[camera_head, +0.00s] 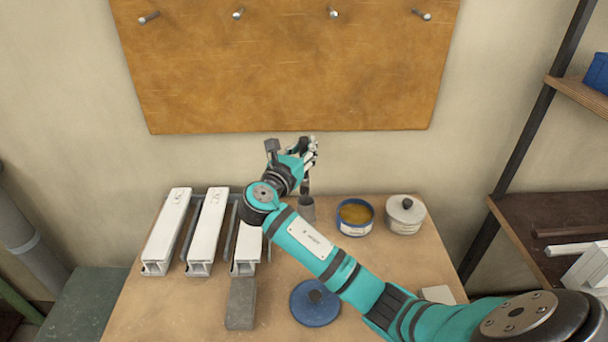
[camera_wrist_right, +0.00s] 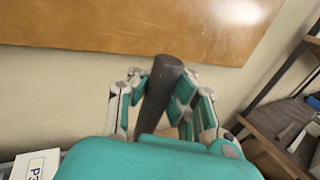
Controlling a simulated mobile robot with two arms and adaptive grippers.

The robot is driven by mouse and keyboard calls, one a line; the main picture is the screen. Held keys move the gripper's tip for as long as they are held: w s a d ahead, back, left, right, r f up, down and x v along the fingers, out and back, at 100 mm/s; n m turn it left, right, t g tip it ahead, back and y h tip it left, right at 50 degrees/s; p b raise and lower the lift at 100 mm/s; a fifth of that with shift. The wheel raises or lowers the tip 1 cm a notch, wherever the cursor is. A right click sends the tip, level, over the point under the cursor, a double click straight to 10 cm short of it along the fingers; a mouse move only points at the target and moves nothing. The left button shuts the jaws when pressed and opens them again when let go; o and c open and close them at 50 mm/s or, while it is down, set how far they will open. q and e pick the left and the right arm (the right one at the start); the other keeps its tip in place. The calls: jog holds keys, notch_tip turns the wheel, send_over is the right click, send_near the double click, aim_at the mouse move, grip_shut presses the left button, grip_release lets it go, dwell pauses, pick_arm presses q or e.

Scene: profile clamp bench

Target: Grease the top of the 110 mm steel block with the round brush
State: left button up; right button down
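My right gripper (camera_head: 308,152) is above the back of the bench. In the right wrist view its fingers close on both sides of a thick dark handle (camera_wrist_right: 157,96), seemingly the round brush. In the head view the brush's dark lower part (camera_head: 305,186) hangs below the fingers, over or in a small grey cup (camera_head: 307,208); I cannot tell whether its tip is inside. A plain grey block (camera_head: 241,303), likely the steel block, lies at the front of the bench, its top bare. An open blue-rimmed tin (camera_head: 355,217) holds yellow-brown grease. My left gripper is out of view.
Several white profiles (camera_head: 165,235) lie in grey holders at the left; my right arm partly covers one. A lidded pale pot (camera_head: 404,215) stands right of the grease tin. A blue lid (camera_head: 314,304) lies right of the block. A brown pegged board (camera_head: 290,70) hangs behind.

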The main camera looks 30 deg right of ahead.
jog(key=shift+d, duration=0.1)
jog(key=s+d+n+t+h+p, duration=0.1)
jog(key=s+d+n+p, duration=0.3)
jog(key=s+d+p, duration=0.3)
notch_tip(320, 180, down, 6)
jog(key=w+b, duration=0.1)
jog(key=b, duration=0.6)
jog(key=shift+d+f+b, duration=0.25)
jog(key=shift+d+b, duration=0.05)
jog(key=shift+b, duration=0.05)
jog(key=shift+f, duration=0.6)
dwell(1.1)
